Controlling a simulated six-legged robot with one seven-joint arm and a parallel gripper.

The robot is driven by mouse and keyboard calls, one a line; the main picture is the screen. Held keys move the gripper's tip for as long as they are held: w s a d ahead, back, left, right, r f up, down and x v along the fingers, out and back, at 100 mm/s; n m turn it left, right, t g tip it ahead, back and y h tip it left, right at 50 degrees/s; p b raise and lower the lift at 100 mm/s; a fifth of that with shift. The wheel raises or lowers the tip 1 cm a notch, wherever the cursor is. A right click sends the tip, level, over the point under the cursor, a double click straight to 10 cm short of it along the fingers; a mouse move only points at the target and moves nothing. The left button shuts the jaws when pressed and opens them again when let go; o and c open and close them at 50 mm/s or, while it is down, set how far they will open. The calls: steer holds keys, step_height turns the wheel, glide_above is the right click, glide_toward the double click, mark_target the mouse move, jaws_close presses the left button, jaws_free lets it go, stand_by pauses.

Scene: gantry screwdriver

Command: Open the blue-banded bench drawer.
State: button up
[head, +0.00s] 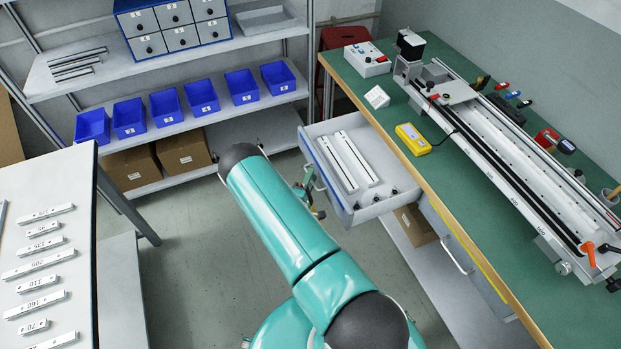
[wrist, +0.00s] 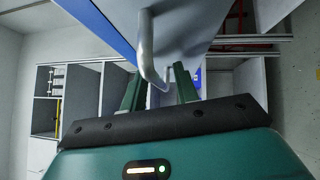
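The blue-banded drawer (head: 372,206) is pulled well out from under the green-topped bench in the head view. Two long white rails and a few small dark parts lie inside it. Its blue band also shows along the front in the wrist view (wrist: 98,24). The drawer's handle (wrist: 147,45) is a pale curved bar. My gripper (wrist: 158,85) has its two green fingers apart, with the handle's lower bend between them in the picture; I cannot tell whether they touch it. In the head view my gripper (head: 312,198) is partly hidden beside the drawer front.
A yellow-banded drawer (head: 468,262) with a handle is shut nearer me in the bench (head: 440,190). A shelf with blue bins (head: 165,106) stands behind. A white table (head: 75,190) with labelled bars is at left. Floor (head: 195,235) between is clear.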

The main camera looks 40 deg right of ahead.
steer(key=v, duration=1.3)
steer(key=shift+s+a, duration=0.15)
steer(key=shift+a, duration=0.2)
